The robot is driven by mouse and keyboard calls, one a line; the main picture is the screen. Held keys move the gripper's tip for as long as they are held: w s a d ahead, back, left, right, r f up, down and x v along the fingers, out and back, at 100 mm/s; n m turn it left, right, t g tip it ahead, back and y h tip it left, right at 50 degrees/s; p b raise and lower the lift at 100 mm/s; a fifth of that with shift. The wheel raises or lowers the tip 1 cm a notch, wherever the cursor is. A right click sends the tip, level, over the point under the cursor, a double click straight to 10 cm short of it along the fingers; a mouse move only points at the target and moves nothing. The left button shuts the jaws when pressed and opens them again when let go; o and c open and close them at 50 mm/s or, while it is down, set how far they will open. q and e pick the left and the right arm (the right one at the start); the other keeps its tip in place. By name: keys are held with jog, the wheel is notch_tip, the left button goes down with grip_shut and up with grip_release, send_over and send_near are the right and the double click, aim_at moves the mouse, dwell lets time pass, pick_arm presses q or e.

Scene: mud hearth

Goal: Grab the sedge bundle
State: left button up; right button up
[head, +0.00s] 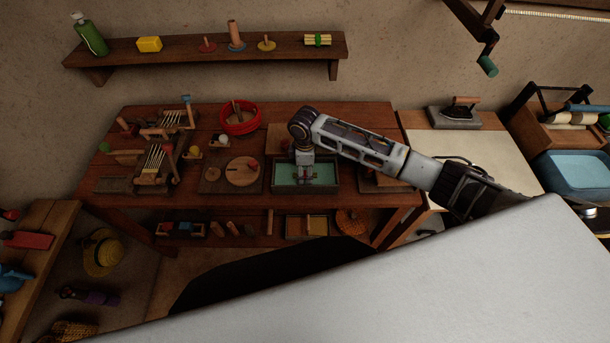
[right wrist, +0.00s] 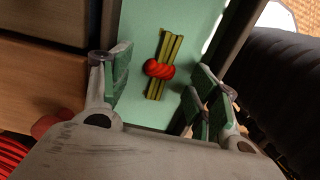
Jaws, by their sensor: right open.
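The sedge bundle (right wrist: 168,48) is a short bunch of yellow-green stalks with a thick red tie round its middle. In the right wrist view it lies on the pale green floor of a shallow tray (right wrist: 205,20). In the head view this dark-rimmed tray (head: 322,189) sits at the front of the table, and my gripper mostly hides the bundle. My right gripper (head: 306,175) points down over the tray. Its green-padded fingers (right wrist: 160,86) are open, one on each side of the bundle in the wrist view, with nothing held. My left gripper is not in view.
On the table (head: 400,190), a round wooden board (head: 242,171) stands left of the tray and a red-rimmed basket (head: 240,117) behind it. Combed tools stand farther left. A wall shelf (head: 200,52) above holds small items, including a banded green-yellow bundle (head: 317,40).

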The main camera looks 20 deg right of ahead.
aim_at(305, 173)
jog(key=shift+f, duration=0.95)
jog(key=c, duration=1.2)
jog(key=shift+r, duration=0.1)
jog(key=shift+r+b, duration=0.4)
jog(key=shift+r, duration=4.55)
